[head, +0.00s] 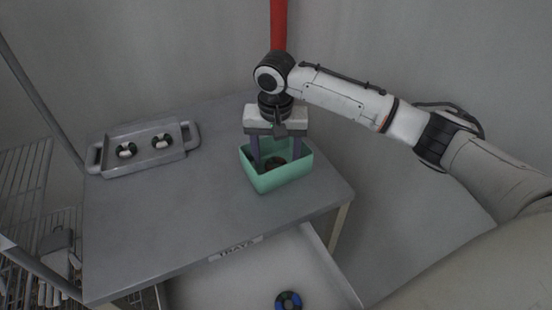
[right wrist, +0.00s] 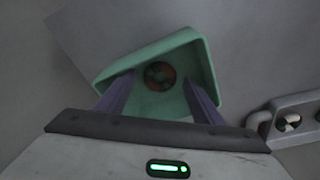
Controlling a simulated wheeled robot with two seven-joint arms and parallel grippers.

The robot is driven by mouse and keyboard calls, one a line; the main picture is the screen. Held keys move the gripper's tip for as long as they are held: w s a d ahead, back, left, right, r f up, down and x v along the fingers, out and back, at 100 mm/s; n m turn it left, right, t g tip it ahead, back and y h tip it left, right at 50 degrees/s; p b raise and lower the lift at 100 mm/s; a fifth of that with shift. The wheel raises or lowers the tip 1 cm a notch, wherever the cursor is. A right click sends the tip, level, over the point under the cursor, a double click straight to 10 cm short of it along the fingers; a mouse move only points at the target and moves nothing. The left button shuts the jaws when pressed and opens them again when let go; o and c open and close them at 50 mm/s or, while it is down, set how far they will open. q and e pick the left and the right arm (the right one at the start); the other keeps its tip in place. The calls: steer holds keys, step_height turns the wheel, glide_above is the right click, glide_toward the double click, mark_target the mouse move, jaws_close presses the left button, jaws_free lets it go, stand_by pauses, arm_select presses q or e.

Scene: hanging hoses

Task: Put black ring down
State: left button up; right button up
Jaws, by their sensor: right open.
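A dark ring (head: 275,161) lies inside a green bin (head: 270,181) on the grey table; it is partly hidden in the head view. In the right wrist view the ring (right wrist: 160,76) shows dark, with reddish and greenish parts, on the floor of the bin (right wrist: 110,70). My right gripper (head: 272,158) points down into the bin from above. Its fingers are open and apart, and in the right wrist view (right wrist: 159,82) the ring shows between and beyond the tips, not gripped. My left gripper is not in view.
A grey tray (head: 138,167) with two dark-and-green rings stands at the table's far left. An open drawer (head: 225,292) below the front edge holds a blue-and-black ring (head: 288,301). A wire rack (head: 22,190) stands at left. The table between is clear.

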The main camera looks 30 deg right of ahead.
step_height(320, 180, up, 11)
steer(key=s, duration=0.1)
steer(key=shift+a, duration=0.35)
steer(key=shift+s, duration=0.1)
